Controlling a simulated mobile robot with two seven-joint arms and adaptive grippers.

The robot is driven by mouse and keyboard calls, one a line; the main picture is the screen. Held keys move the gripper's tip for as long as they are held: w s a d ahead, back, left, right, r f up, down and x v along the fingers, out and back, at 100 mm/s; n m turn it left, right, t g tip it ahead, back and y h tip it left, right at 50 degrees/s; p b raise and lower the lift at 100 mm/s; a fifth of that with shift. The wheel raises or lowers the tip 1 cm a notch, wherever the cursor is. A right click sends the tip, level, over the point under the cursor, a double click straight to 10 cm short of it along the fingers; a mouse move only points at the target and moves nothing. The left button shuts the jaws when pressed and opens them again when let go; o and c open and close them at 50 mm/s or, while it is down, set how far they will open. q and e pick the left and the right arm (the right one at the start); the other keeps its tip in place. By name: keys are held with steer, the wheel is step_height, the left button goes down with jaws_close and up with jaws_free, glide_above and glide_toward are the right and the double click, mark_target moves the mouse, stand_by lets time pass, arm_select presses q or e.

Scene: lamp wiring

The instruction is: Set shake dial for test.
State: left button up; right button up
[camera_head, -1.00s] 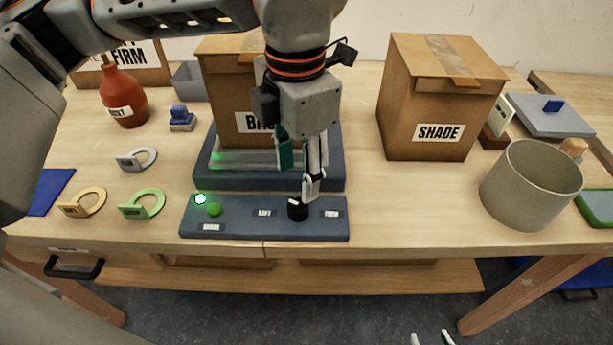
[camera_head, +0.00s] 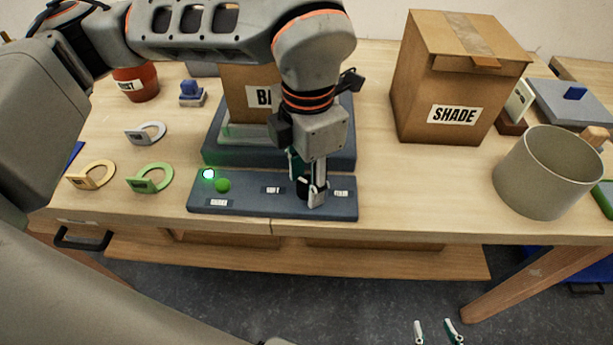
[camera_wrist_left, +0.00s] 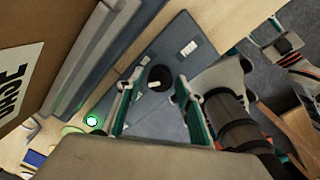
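The shake dial is a black round knob (camera_head: 303,188) on the blue-grey control panel (camera_head: 250,208), between the SOFT and FIRM labels. In the left wrist view the dial (camera_wrist_left: 159,78) shows a white pointer mark. My left gripper (camera_head: 312,190) is down at the dial, its fingers partly hiding it in the head view. In the left wrist view the fingers (camera_wrist_left: 160,84) are apart, one on each side of the dial; contact cannot be told. My right gripper (camera_head: 440,331) is open and empty at the bottom edge, in front of the table.
A SHADE box (camera_head: 450,80) and round bin (camera_head: 550,175) stand right. Coloured rings (camera_head: 150,178) lie left.

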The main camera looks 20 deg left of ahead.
arm_select(q)
steer(key=c, duration=0.7)
steer(key=shift+o, duration=0.2)
